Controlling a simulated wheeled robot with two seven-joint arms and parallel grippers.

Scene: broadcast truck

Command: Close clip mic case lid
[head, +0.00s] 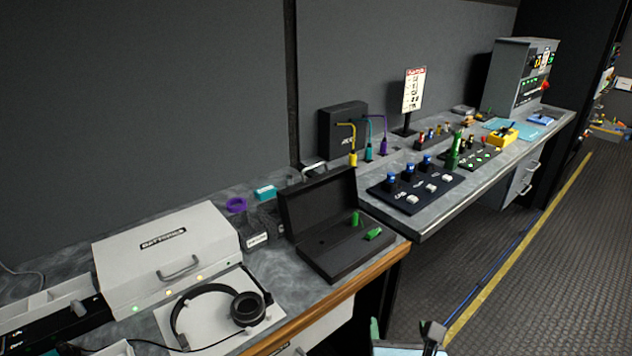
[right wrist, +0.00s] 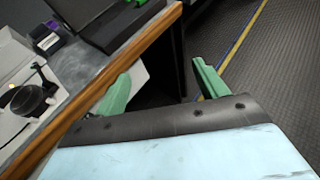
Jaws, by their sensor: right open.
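The clip mic case (head: 335,256) is a dark box near the wood-edged front of the near counter. Its lid (head: 318,207) stands open, tilted up at the back. Two green items (head: 373,234) lie in the case. In the right wrist view the case (right wrist: 118,24) shows only partly at the top. My right gripper (right wrist: 157,88) is open and empty, with its green fingers apart, in front of and below the counter edge. In the head view only a little of it shows at the bottom (head: 405,340). My left gripper is out of view.
A white batteries box (head: 165,258) and black headphones (head: 222,312) are left of the case. A small labelled box (head: 259,238) stands beside it. The wooden counter edge (head: 330,308) lies between my right gripper and the case. The aisle floor at right is free.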

